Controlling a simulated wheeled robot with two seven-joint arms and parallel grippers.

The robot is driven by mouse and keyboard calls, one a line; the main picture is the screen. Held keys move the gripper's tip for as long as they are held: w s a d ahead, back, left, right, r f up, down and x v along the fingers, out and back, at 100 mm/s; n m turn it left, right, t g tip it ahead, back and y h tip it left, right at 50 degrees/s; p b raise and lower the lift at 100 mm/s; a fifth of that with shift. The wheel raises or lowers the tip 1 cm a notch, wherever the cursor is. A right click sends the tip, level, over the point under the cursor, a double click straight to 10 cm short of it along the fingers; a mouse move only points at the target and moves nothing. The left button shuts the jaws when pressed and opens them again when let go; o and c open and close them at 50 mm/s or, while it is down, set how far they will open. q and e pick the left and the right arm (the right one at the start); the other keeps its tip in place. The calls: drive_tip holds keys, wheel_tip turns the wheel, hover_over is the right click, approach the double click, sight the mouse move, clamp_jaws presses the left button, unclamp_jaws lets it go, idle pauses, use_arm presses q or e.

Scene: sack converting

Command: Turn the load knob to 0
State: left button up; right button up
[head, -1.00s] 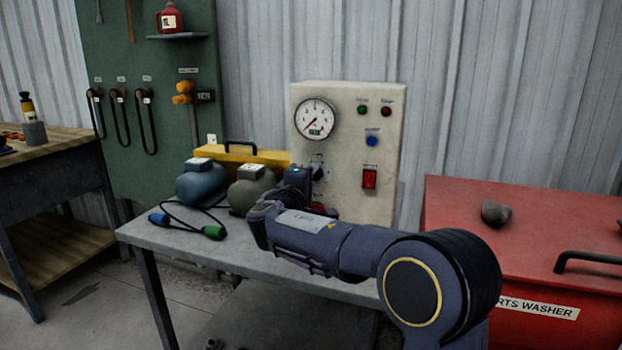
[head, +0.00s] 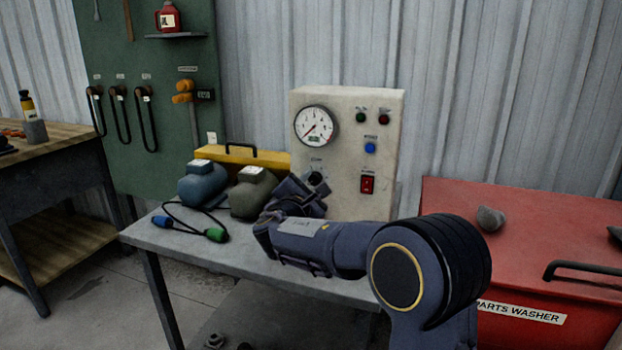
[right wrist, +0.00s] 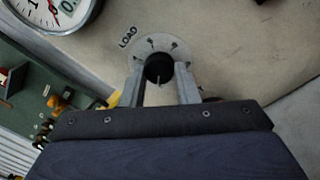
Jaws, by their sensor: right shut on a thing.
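The load knob (right wrist: 158,69) is black and round, with a pale pointer line, on the beige front of the test panel (head: 350,195). The word LOAD is printed beside its dial plate in the right wrist view. My right gripper (right wrist: 160,75) is shut on the knob, one finger on each side. In the head view the right gripper (head: 314,184) is at the panel's lower left, and the knob is mostly hidden there. The pressure gauge (head: 315,125) has its red needle pointing to the lower left. The left gripper is not in view.
Two motors, blue (head: 203,183) and olive (head: 252,194), stand left of my gripper. A red parts washer (head: 520,225) is at the right.

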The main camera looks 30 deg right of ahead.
drive_tip(key=shift+n+p, duration=0.45)
drive_tip(key=shift+n, duration=0.35)
drive_tip(key=shift+f, duration=0.1)
drive_tip(key=o, duration=1)
drive_tip(key=v, duration=0.8)
